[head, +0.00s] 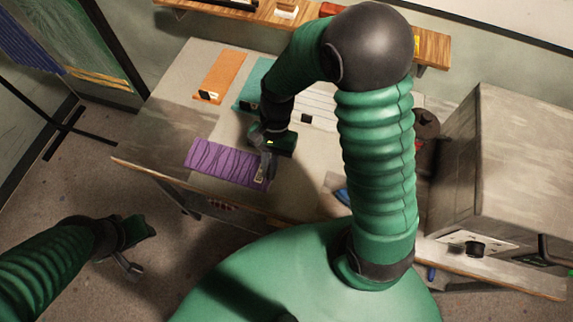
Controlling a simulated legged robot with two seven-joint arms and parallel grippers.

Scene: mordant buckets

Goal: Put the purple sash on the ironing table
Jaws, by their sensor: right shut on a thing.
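The purple sash (222,163), a flat wavy-patterned strip, shows over the near left part of the pale table (310,178), close to its front edge. I cannot tell whether it touches the tabletop or hangs just above it. My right gripper (265,167) points down and is shut on the right end of the purple sash, hiding a little of it. My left gripper (138,248) is open and empty over the floor at the lower left, apart from the table.
An orange strip (220,75), a teal strip (254,86) and a white striped strip (312,103) lie further back on the table. A big grey box (505,165) stands at the right. A wooden shelf (240,13) runs along the wall. My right arm hides the table's middle.

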